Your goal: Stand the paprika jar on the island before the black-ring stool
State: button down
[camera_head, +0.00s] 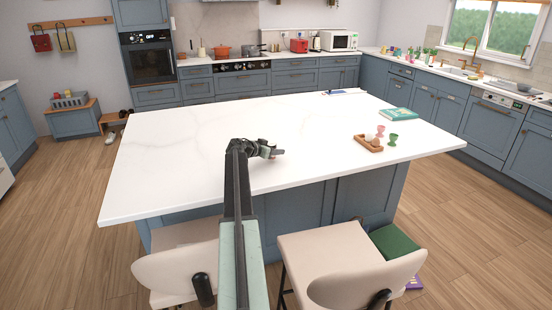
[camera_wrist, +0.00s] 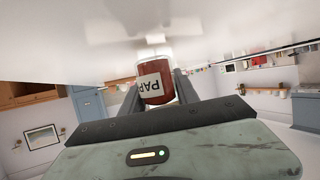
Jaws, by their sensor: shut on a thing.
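The paprika jar (camera_wrist: 155,70), dark red with a pale label reading "PAP", is between the two fingers of my gripper (camera_wrist: 156,90) in the wrist view. That view is turned over, with the white island top above the jar. The jar is at or close over this surface; I cannot tell if it touches. In the head view my gripper (camera_head: 275,153) is over the front middle of the island (camera_head: 190,145), and the jar is hard to make out. Two cream stools, left (camera_head: 180,270) and right (camera_head: 325,255), stand at the front edge. I cannot tell which has the black ring.
A wooden tray (camera_head: 367,143) with eggs, green (camera_head: 393,139) and pink (camera_head: 380,130) egg cups and a teal book (camera_head: 398,114) are on the island's right. A green cushion (camera_head: 393,243) is by the right stool. The island's left and middle are clear.

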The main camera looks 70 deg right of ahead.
notch_tip(320, 180, down, 2)
jog(key=shift+f, duration=0.1)
jog(key=shift+r, duration=0.35)
jog(key=shift+f, duration=0.2)
jog(key=c, duration=0.9)
grip_release()
jog(key=shift+r, duration=0.15)
jog(key=shift+a+r, duration=0.2)
jog(key=shift+r, duration=0.05)
jog(key=p+v, duration=0.4)
jog(key=v, duration=0.6)
jog(key=shift+w+a+r, duration=0.15)
jog(key=shift+a+r, duration=0.05)
jog(key=shift+a, duration=0.1)
jog(key=shift+w+a+p, duration=0.2)
jog(key=shift+a+p, duration=0.1)
jog(key=shift+a, duration=0.05)
